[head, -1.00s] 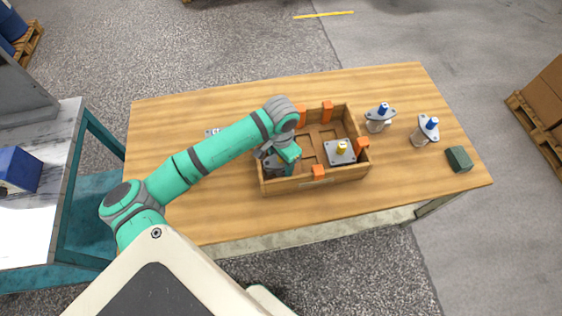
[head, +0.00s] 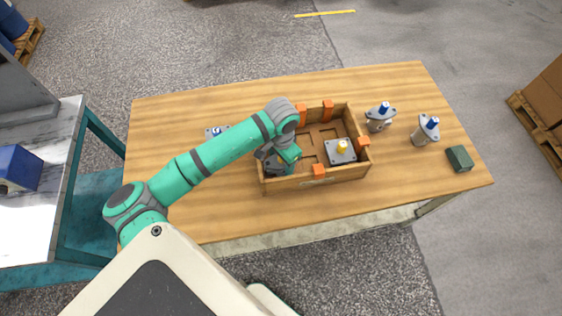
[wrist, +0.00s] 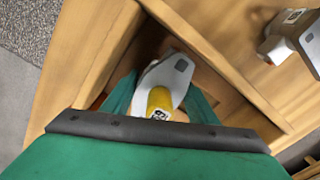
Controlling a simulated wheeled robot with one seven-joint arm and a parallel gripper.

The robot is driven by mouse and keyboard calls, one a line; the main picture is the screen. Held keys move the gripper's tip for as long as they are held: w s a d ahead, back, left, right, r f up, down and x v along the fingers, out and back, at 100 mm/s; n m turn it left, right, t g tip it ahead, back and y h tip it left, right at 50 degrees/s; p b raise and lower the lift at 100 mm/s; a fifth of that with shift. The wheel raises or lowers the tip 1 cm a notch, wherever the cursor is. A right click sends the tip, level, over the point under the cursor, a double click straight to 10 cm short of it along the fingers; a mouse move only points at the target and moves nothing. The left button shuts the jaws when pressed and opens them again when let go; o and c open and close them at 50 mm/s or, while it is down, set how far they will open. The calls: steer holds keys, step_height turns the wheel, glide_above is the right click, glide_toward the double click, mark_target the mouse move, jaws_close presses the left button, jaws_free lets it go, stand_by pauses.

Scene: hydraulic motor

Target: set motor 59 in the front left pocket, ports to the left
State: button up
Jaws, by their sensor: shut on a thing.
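My gripper (wrist: 160,104) is shut on a motor with a yellow cap (wrist: 160,99) and a grey flange (wrist: 178,66); a small dark marking on the cap is too small to read for certain. The motor is down inside a pocket at the front left of the wooden crate (head: 320,180), between its walls. In the head view my gripper (head: 280,163) and forearm cover most of it, so its ports and its seating are hidden. Another yellow-capped motor (head: 341,147) on a square grey flange stands in the front right pocket.
Orange blocks (head: 319,171) stand on the crate's rim. Two blue-capped motors (head: 379,117) (head: 427,130) and a dark green box (head: 459,158) are on the table to the right.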

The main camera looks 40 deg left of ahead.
steer(key=o, duration=1.8)
step_height(320, 180, up, 11)
steer(key=shift+f, duration=0.1)
